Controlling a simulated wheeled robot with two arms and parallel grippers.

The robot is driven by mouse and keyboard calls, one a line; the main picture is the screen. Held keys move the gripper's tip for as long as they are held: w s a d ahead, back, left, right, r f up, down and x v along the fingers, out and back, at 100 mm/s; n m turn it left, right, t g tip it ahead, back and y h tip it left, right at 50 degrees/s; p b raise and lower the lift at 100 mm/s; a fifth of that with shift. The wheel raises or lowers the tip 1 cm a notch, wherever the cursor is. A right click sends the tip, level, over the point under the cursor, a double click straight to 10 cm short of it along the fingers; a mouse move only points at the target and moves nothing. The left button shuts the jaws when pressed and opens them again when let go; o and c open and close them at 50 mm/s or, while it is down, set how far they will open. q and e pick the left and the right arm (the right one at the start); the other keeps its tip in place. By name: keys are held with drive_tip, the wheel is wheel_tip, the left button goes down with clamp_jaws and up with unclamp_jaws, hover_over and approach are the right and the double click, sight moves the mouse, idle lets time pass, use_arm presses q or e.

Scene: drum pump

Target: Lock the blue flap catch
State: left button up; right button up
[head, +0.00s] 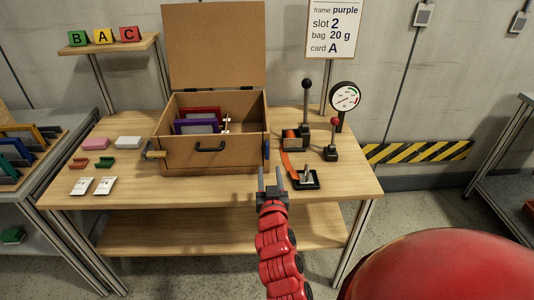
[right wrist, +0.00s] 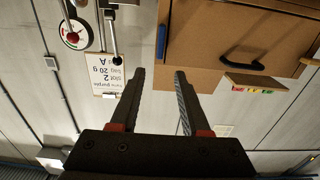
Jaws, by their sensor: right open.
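The open wooden case (head: 185,162) stands on the table with its lid (head: 214,45) raised at the back. The blue flap catch (head: 267,149) is a narrow blue strip on the case's right side near the front corner. It also shows in the right wrist view (right wrist: 161,40), where the picture is upside down. I cannot tell its exact position. My right gripper (head: 270,178) is open and empty, in front of the case's right front corner and apart from the catch. Its two fingers show in the right wrist view (right wrist: 158,78). My left gripper is not in view.
A purple frame (head: 196,127) and a dark red frame (head: 201,112) stand in the case. Right of it are a black-knobbed lever (head: 306,100), a gauge (head: 345,96), a red-knobbed lever (head: 333,138) and a black tray (head: 304,184). Small blocks and cards lie at left.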

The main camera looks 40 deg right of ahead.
sight(267, 148)
drive_tip(key=p+x, duration=0.1)
drive_tip(key=x, duration=1)
drive_tip(key=shift+w, duration=0.2)
drive_tip(key=shift+c, duration=0.2)
clamp_jaws()
